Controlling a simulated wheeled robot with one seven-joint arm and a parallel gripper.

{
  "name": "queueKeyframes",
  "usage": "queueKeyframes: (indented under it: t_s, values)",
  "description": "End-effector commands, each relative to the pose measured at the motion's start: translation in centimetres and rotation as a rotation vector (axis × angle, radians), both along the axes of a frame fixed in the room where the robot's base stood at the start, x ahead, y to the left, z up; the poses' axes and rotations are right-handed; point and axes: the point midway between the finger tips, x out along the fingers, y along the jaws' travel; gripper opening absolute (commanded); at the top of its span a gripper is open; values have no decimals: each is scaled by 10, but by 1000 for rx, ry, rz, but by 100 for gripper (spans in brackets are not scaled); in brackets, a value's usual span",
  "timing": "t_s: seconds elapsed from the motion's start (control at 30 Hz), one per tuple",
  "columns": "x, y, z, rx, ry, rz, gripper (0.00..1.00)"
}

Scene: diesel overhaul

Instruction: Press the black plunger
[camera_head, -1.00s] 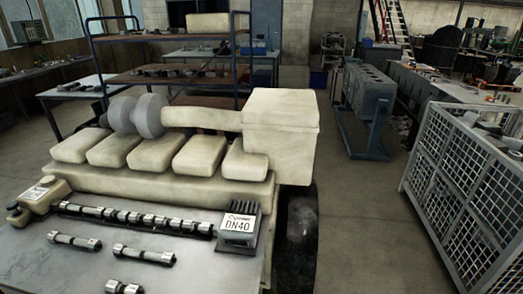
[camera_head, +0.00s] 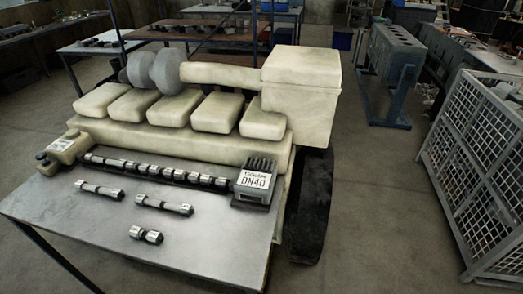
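A small beige device (camera_head: 68,147) sits at the left back corner of the metal table (camera_head: 215,232), against the large beige engine. It has small dark parts at its left end, one of them a dark knob-like top (camera_head: 41,157). They are too small for me to tell whether one is the black plunger. My gripper is not in view.
A camshaft-like row (camera_head: 160,171) and several short shaft pieces lie on the table. A dark block labelled DN40 (camera_head: 255,181) stands at its right. The engine (camera_head: 190,140) is behind. A mesh cage (camera_head: 478,170) stands right, with clear floor between.

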Motion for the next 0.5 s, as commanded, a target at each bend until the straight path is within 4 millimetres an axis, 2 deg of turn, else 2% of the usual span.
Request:
queueKeyframes:
  t_s: [0.37,0.43,0.5]
  values:
    - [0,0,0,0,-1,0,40]
    - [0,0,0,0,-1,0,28]
    - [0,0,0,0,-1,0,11]
